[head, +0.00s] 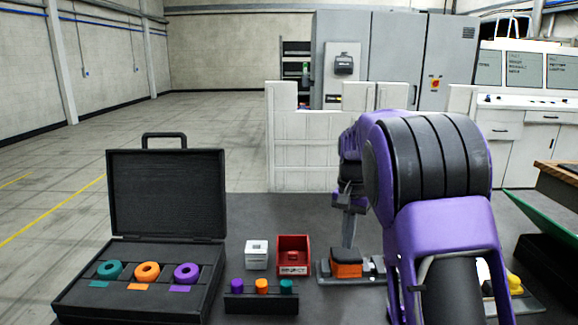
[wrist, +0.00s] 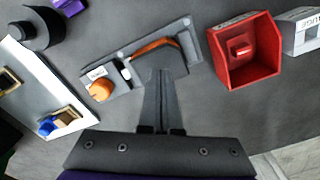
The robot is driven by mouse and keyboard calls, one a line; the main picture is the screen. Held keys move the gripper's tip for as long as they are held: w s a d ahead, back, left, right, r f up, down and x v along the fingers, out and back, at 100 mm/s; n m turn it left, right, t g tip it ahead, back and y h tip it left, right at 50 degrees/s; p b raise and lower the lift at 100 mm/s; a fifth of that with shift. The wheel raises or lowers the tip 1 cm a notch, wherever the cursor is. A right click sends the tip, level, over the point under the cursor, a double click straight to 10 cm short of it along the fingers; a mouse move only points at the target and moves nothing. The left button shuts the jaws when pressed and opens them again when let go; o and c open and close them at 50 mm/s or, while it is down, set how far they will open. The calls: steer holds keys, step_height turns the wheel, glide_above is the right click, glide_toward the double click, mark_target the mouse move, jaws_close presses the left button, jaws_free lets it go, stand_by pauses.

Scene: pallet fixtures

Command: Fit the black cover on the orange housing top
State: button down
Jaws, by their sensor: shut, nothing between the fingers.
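The orange housing (head: 346,270) sits on a grey fixture plate (head: 322,276) in front of me. A dark top, apparently the black cover (head: 345,255), lies on it in the head view. In the wrist view an orange edge of the housing (wrist: 150,47) shows beside a dark surface, partly hidden by my fingers, so I cannot tell whether the cover is fully seated. My gripper (wrist: 161,73) is shut and empty, pointing down over the near side of the housing. In the head view my gripper (head: 349,238) is just above the housing; contact cannot be told.
A red bin (head: 293,243) holding a red piece and a white block (head: 256,263) stand left of the fixture. A peg rack (head: 261,303) and an open black case (head: 165,195) with coloured rings lie further left. An orange knob (wrist: 100,90) is at the fixture's end.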

mark_target(346, 253)
steer(key=shift+f, duration=0.2)
steer(key=shift+f, duration=0.55)
steer(key=shift+f, duration=0.2)
stand_by(0.3)
steer(key=shift+r, duration=0.15)
step_height(346, 253, up, 7)
steer(key=p, duration=0.6)
stand_by(0.4)
